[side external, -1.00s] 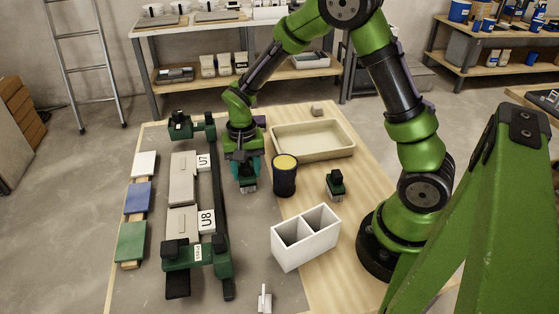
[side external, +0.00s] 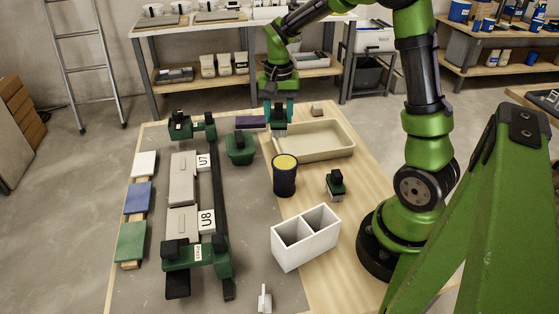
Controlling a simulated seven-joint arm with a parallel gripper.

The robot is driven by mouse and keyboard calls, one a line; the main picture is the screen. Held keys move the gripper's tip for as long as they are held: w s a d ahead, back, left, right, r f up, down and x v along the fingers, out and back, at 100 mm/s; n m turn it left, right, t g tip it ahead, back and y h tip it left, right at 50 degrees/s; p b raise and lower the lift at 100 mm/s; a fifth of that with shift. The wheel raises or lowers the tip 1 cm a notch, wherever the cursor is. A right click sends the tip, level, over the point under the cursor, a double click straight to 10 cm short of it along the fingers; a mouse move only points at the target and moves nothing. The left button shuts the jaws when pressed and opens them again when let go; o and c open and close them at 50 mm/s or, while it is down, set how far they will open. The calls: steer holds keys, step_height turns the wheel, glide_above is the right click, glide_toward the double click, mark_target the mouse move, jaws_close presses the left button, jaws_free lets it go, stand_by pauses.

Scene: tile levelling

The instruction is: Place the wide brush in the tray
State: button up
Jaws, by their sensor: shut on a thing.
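The tray (side external: 338,152) is a shallow beige rectangular pan on the wooden part of the table, behind the dark can. My gripper (side external: 280,122) points down at the tray's left end, with its teal fingers shut on a small grey piece. This piece looks like the wide brush (side external: 280,131); only its lower end shows below the fingers. It appears raised, near the tray's back left corner. Whether it is over the tray's inside or just outside the rim is hard to tell.
A dark can with a yellow top (side external: 285,177) stands in front of the tray. A green block with a dark knob (side external: 240,149) and a purple block (side external: 250,122) lie left of the tray. A white two-compartment box (side external: 306,240) stands nearer. The visible tray floor is empty.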

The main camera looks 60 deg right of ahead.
steer(key=n, duration=0.1)
glide_above(311, 146)
steer(key=shift+n, duration=0.8)
step_height(311, 146, down, 10)
steer(key=shift+w+r, duration=0.1)
steer(key=shift+r, duration=0.05)
steer(key=o, duration=1.3)
